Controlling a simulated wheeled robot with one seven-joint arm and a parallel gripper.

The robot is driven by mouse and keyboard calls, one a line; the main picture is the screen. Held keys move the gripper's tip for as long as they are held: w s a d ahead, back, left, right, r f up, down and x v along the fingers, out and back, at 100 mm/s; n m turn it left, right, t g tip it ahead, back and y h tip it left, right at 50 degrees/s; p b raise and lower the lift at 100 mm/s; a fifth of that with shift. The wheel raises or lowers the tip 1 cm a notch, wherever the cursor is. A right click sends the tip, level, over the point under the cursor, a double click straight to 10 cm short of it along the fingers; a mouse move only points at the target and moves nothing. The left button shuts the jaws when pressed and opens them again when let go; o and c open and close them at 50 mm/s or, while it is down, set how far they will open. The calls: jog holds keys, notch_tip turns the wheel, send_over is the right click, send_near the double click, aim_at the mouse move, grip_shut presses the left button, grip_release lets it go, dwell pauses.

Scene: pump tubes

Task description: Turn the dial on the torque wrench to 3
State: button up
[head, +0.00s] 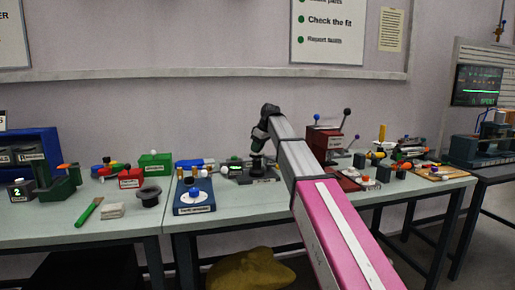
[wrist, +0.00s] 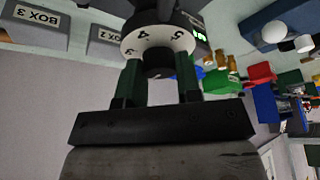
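The torque wrench appears to be the dark device (head: 264,181) with a small green-lit display, on the bench below my gripper; its label is too small to read. In the wrist view its dial has a white numbered ring (wrist: 128,43) and a dark central knob (wrist: 158,64). The figures 3, 4 and 5 show on the ring; the pointer mark cannot be made out. My gripper (wrist: 159,76) has its two green fingers on either side of the knob, with almost no gap, so it looks shut on it. In the head view my gripper (head: 257,158) comes down from above.
A red box with levers (head: 323,140) stands to the right, partly behind my arm. Several small coloured parts (head: 193,164) lie behind. The bench front (head: 240,203) is clear.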

jog(key=shift+m, duration=0.4)
jog(key=m, duration=0.2)
jog(key=m+t+h, duration=0.1)
jog(key=m, duration=0.1)
jog(key=shift+s+a+m+h, duration=0.1)
jog(key=shift+m+h, duration=0.2)
jog(key=shift+m, duration=0.1)
jog(key=m+h, duration=0.1)
jog(key=m, duration=0.2)
jog(key=m+t+h, duration=0.1)
jog(key=m, duration=0.2)
dwell(0.4)
jog(key=o, duration=0.9)
jog(key=shift+o, duration=0.2)
